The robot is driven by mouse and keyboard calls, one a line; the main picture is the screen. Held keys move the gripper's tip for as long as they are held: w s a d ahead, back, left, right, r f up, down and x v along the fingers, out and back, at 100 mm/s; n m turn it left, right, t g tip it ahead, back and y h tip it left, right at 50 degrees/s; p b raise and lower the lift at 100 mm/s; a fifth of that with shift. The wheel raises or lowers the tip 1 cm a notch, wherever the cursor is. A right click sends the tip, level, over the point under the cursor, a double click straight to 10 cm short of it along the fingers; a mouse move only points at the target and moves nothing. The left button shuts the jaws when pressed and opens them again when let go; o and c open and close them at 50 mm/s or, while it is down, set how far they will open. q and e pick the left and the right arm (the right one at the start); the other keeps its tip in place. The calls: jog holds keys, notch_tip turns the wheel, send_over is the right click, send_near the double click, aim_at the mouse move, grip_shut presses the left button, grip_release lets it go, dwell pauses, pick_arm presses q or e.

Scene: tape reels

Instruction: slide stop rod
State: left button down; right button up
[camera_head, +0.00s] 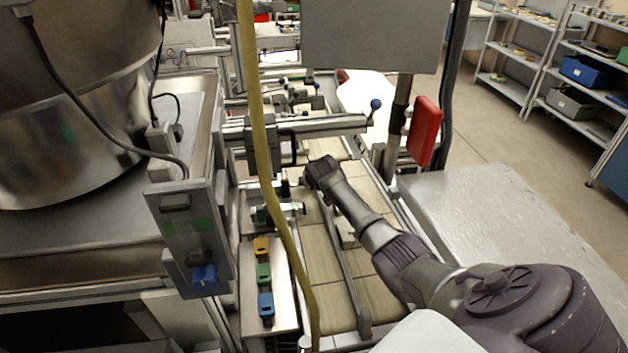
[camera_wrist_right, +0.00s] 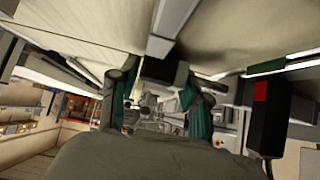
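My right arm enters the head view from the lower right. Its wrist end reaches over the tiled conveyor, beside a short metal rod (camera_head: 292,208) and dark clamp parts on the conveyor's left side; the fingers are hidden there. I cannot tell for sure which rod is the stop rod. In the right wrist view, the two dark-green fingers of my right gripper (camera_wrist_right: 160,98) stand apart. A black block (camera_wrist_right: 160,69) on the end of a silver bar (camera_wrist_right: 173,22) shows near the gap between them; I cannot tell whether they touch it. My left gripper is not in view.
A long grey rail (camera_head: 343,265) runs along the conveyor (camera_head: 322,275). Yellow, green and blue-knobbed parts (camera_head: 264,273) sit left of it. A yellow cable (camera_head: 270,165) hangs in front. A red panel (camera_head: 424,131) and a bare metal table (camera_head: 490,215) are at right.

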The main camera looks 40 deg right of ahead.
jog(key=shift+o, duration=1.3)
jog(key=shift+d, duration=0.1)
